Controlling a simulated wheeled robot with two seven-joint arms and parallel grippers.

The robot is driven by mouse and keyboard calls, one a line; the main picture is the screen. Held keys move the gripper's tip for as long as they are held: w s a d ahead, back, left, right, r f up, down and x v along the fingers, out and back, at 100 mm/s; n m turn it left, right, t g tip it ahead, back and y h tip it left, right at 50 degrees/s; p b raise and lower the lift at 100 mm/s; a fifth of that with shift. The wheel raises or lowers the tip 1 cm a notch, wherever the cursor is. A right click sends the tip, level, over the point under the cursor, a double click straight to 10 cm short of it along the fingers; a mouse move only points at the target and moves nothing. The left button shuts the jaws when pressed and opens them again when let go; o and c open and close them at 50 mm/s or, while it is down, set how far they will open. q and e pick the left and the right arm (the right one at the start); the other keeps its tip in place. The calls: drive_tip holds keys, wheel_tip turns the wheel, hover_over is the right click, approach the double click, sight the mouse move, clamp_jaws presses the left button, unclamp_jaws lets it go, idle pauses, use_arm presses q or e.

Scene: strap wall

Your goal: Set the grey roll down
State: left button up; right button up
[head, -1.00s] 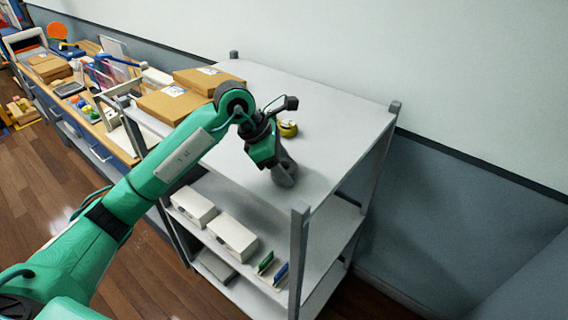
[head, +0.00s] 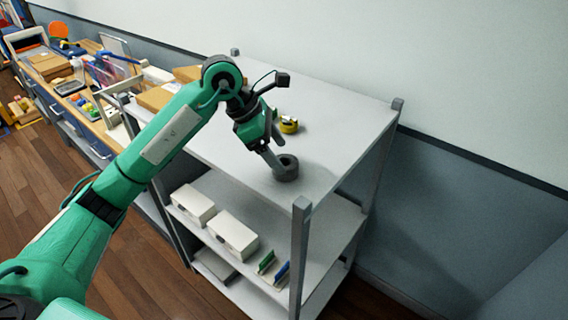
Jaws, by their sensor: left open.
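The dark grey roll (head: 287,170) rests on the top board of the grey shelf unit (head: 340,120), near its front edge. Its round hole shows at the top. My left gripper (head: 273,150) is open just above and to the left of the roll, with its fingers apart. One fingertip is close to the roll's left side; I cannot tell whether it touches. My right gripper is not in view.
A yellow tape roll (head: 289,125) lies behind the gripper on the same board. White boxes (head: 233,238) stand on the shelf below. The board's right side is clear.

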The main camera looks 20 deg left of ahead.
use_arm(q)
drive_tip(key=b+v, duration=0.2)
drive_tip(key=v, duration=0.6)
idle(0.4)
